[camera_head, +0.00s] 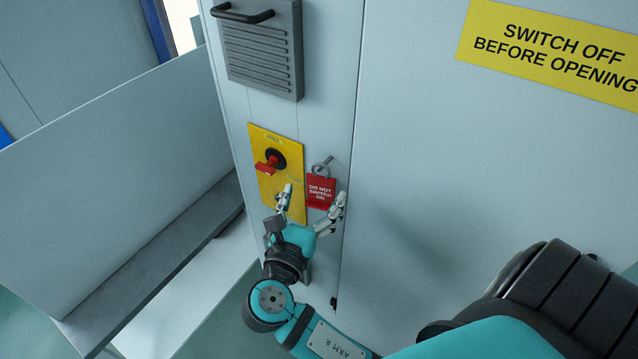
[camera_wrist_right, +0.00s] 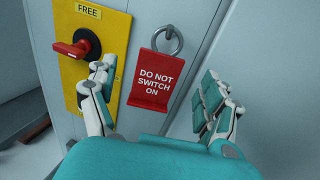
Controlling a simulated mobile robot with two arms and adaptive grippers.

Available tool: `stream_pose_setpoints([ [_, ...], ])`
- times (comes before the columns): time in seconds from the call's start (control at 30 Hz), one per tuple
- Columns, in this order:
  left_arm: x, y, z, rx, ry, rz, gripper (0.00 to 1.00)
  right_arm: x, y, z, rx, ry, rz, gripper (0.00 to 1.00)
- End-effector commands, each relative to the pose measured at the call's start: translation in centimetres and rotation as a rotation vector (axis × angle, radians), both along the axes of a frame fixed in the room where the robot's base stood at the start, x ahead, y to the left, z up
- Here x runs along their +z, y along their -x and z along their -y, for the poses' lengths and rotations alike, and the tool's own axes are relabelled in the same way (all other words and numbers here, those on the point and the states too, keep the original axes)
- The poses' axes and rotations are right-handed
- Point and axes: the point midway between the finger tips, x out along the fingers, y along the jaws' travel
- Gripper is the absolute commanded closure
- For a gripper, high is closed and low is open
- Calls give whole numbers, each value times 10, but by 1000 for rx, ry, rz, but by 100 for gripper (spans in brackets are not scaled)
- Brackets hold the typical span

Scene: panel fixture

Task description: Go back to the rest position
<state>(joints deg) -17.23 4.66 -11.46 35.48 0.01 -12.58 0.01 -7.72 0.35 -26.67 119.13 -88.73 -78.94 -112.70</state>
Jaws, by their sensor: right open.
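My right gripper (camera_head: 312,207) is open in front of the panel, its fingers pointing up at it. In the right wrist view my right gripper (camera_wrist_right: 155,105) has its two fingers spread, with the red tag (camera_wrist_right: 153,78) seen between them. The tag reads "DO NOT SWITCH ON" and hangs from a grey ring; in the head view the tag (camera_head: 320,191) is just right of the yellow plate (camera_head: 291,206). The red rotary switch handle (camera_head: 267,166) sits on the plate and points left. It also shows in the right wrist view (camera_wrist_right: 70,49). My left gripper is not in view.
A grey vented box with a black handle (camera_head: 262,55) is above the plate. A yellow sign (camera_head: 552,50) is at the upper right. A pale partition with a dark ledge (camera_head: 165,255) stands at the left. The panel face right of the tag is clear.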

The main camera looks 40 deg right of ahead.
Motion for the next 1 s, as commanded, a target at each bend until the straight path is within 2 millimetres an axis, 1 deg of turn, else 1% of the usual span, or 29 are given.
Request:
stream_pose_setpoints([
  [0.03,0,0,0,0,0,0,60,-1,7,-9,1,-5,-2,17],
  [0.1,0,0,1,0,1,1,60,-1,16,-22,1,-4,-3,17],
  [0.3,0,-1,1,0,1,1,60,0,34,-47,1,-2,-1,17],
  [0.5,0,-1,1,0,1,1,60,0,41,-56,2,-1,1,17],
  [0.6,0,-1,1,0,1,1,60,0,41,-56,2,-1,1,17],
  [0.67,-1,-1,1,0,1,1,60,-4,39,-57,10,-5,-2,17],
  [0.77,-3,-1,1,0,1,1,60,-29,29,-63,54,-38,-15,17],
  [0.83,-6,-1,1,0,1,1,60,-63,18,-71,109,-94,-32,17],
  [0.87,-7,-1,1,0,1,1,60,-82,13,-75,134,-128,-41,17],
  [0.9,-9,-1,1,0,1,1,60,-110,7,-80,167,-181,-58,17],
  [0.97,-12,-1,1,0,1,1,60,-156,2,-87,209,-278,-82,17],
  [1.0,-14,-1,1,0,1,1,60,-187,2,-91,228,-349,-99,17],
])
